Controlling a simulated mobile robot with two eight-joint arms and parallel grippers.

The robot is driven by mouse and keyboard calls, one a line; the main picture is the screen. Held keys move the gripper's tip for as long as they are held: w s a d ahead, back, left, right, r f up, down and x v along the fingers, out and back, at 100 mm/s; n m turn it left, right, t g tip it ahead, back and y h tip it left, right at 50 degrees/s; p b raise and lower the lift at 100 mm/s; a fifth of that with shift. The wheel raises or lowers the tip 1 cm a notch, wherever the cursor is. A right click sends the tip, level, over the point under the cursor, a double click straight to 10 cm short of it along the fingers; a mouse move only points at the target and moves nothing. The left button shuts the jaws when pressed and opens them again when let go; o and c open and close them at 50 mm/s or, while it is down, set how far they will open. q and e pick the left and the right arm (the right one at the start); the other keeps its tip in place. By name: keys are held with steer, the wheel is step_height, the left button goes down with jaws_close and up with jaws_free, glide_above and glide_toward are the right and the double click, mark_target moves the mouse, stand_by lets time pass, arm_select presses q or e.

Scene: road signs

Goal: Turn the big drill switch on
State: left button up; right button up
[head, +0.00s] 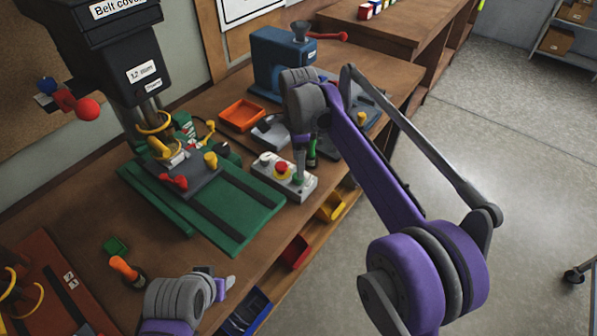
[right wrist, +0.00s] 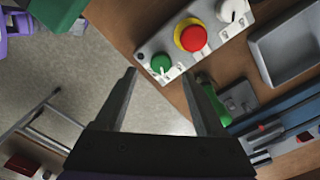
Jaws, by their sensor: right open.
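The big drill (head: 130,60) stands at the left in the head view, over a green base (head: 245,215). Beside the base is a light control box (head: 305,188). In the right wrist view the box (right wrist: 148,48) carries a green knob (right wrist: 161,64), a red button with a yellow collar (right wrist: 193,38) and a white knob (right wrist: 231,10). My right gripper (head: 300,168) is over the box; in its wrist view the open, empty fingers (right wrist: 160,75) straddle the green knob's place in the picture. Contact cannot be told. My left gripper (head: 226,286) is low at the front edge; its opening is unclear.
A green-handled tool (head: 312,152) is close to the box and my right gripper. An orange tray (head: 242,115) and a blue machine (head: 280,58) stand behind. An orange-handled tool (head: 124,268) lies near my left gripper. Open floor (head: 480,130) is at the right.

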steer(key=shift+w+f, duration=0.1)
steer(key=shift+f, duration=2.25)
jaws_close()
